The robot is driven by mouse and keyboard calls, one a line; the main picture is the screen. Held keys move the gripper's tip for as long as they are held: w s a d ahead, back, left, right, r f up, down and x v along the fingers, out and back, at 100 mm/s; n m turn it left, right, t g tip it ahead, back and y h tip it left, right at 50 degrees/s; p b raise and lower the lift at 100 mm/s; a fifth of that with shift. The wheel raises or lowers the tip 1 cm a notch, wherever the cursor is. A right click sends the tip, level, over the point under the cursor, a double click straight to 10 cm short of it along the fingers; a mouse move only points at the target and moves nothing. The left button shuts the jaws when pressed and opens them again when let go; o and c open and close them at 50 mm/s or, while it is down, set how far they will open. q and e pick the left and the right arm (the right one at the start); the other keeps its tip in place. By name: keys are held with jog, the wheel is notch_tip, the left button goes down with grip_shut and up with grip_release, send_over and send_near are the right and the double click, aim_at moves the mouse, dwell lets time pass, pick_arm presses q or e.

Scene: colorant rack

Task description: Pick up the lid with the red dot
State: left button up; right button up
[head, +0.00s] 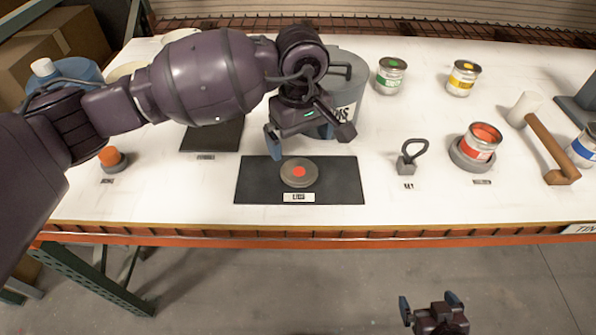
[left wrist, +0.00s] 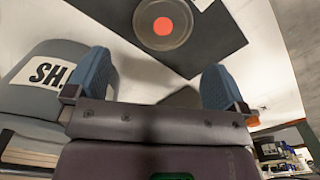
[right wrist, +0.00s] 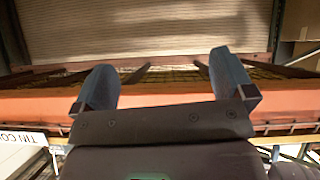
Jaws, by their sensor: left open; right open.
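The lid with the red dot (head: 299,172) is a round grey disc lying flat on a dark rectangular mat (head: 345,181), behind a small white label. In the left wrist view the lid (left wrist: 163,42) shows beyond the fingertips, with the mat (left wrist: 210,48) around it. My left gripper (head: 309,148) is open and empty, above and just behind the lid, not touching it. Its two blue fingers (left wrist: 157,85) are spread apart in the left wrist view. My right gripper (head: 428,306) is open and empty, low in front of the table; its fingers (right wrist: 162,80) face the orange table edge.
A grey container (head: 347,88) stands just behind my left gripper. Paint cans with green (head: 390,76), yellow (head: 462,79) and red (head: 481,141) tops stand to the right. A small weight with a loop handle (head: 408,162) sits right of the mat. A dark plate (head: 212,136) lies left.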

aim_at(300, 172)
pick_arm(q)
notch_tip(300, 172, down, 3)
jog(key=shift+d+r, duration=0.1)
jog(key=shift+r, duration=0.05)
jog(key=f, duration=0.4)
jog(key=shift+s+f, duration=0.15)
jog(key=shift+s, duration=0.2)
jog(key=shift+f, duration=0.55)
jog(key=c, duration=0.8)
